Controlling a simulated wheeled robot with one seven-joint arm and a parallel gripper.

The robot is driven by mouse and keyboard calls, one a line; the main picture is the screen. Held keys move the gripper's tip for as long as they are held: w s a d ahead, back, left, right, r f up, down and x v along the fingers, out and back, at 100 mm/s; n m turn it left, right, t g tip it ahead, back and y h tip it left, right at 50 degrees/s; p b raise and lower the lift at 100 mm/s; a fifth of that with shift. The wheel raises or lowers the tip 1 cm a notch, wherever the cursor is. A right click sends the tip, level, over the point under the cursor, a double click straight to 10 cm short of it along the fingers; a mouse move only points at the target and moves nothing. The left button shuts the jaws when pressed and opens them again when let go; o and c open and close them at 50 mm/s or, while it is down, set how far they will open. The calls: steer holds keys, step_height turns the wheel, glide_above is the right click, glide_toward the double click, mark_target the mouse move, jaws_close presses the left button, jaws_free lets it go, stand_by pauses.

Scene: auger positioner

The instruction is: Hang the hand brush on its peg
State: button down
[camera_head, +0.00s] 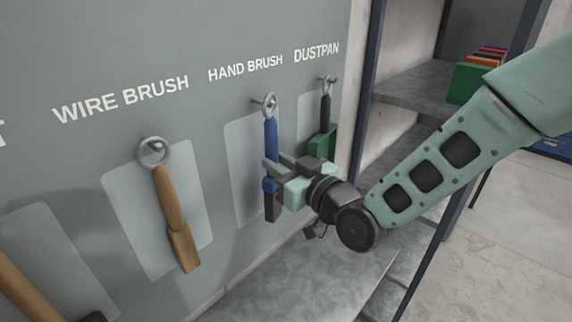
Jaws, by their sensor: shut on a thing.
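The hand brush (271,140) has a blue handle, a metal ring at its top and a dark lower end. It is upright in front of the pale panel under the HAND BRUSH label. Its ring (270,104) is at the peg (257,102); I cannot tell for sure whether the peg passes through it. My gripper (273,172) is shut on the brush around the lower part of the blue handle, coming from the right. The jaws hide part of the handle.
A wire brush (171,205) with a wooden handle hangs to the left. A green dustpan (321,143) hangs close by on the right, partly behind my gripper. A shelf rack (405,95) with a green box (472,84) stands at the right. A grey surface lies below the board.

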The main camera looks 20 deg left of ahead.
steer(key=shift+w+a+f+b, duration=0.25)
steer(key=shift+a+f+b, duration=0.15)
steer(key=shift+a+b, duration=0.2)
steer(key=shift+w+a+f+b, duration=0.15)
steer(key=shift+a+b, duration=0.1)
steer(key=shift+b, duration=0.25)
steer(key=c, duration=1.2)
jaws_free()
steer(key=shift+o, duration=0.2)
